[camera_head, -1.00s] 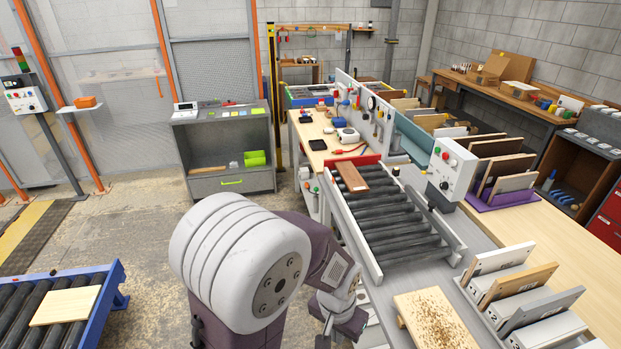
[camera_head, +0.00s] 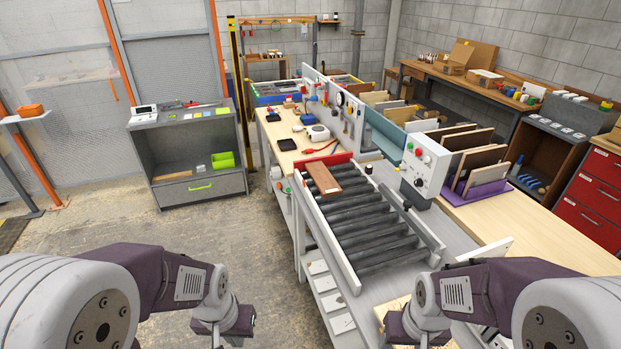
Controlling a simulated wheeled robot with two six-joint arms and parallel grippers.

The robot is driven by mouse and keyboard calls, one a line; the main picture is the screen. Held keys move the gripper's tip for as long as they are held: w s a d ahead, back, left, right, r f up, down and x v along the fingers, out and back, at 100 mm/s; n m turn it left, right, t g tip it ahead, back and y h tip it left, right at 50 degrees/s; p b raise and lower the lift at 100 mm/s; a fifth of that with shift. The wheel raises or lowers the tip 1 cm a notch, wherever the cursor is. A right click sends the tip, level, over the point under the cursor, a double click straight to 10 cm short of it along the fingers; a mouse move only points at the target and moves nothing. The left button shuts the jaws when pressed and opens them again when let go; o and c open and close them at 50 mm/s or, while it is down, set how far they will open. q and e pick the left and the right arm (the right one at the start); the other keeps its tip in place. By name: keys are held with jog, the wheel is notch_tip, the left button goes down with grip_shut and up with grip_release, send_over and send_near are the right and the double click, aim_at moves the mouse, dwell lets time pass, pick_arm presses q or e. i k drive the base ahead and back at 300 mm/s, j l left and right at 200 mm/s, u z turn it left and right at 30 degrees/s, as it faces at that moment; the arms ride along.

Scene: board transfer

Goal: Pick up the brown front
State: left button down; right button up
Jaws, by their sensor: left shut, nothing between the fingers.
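The brown front (camera_head: 323,179) is a flat reddish-brown board. It lies at the far left end of the black roller conveyor (camera_head: 372,232), close to the red end stop. My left gripper (camera_head: 220,335) points down at the bottom left, over the floor. It is shut and empty, well apart from the brown front. My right gripper (camera_head: 418,335) is at the bottom edge, right of the conveyor's near end. Its fingers are mostly cut off, so its opening cannot be told.
A white control box (camera_head: 423,168) stands right of the conveyor. Behind it, several boards stand in a purple rack (camera_head: 476,193). A workbench with tools (camera_head: 290,133) adjoins the conveyor's far end. A grey cabinet (camera_head: 190,160) stands at left. Floor between is clear.

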aim_at(327, 184)
jog(key=i+j+z, duration=0.15)
jog(key=i+z, duration=0.25)
jog(key=i+j+z, duration=1)
jog(key=j+z, duration=0.15)
